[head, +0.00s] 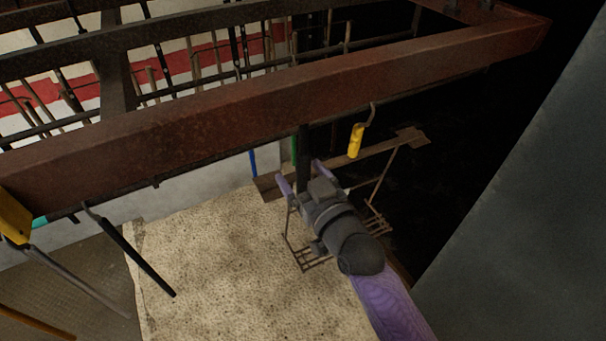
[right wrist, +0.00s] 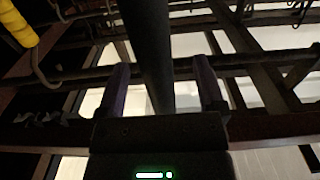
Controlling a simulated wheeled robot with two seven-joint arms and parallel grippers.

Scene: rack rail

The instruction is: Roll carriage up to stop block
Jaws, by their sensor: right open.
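A rust-brown rail beam (head: 260,107) runs across the head view. A dark upright bar (head: 303,150) hangs below it; I cannot tell for sure whether it belongs to the carriage. My right gripper (head: 302,180) has its two purple fingers apart, one on each side of this bar. In the right wrist view the dark bar (right wrist: 150,45) stands between the fingers (right wrist: 162,80), with gaps visible. A yellow block (head: 14,216) sits at the rail's left end in view; I cannot tell whether it is the stop block. My left gripper is not in view.
A hook with a yellow grip (head: 356,140) hangs right of the bar; it also shows in the right wrist view (right wrist: 18,24). A black-handled hook (head: 135,255) hangs at left. A brown board (head: 395,142) and thin wire frames lie around my right wrist. A speckled pale surface (head: 220,285) lies below.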

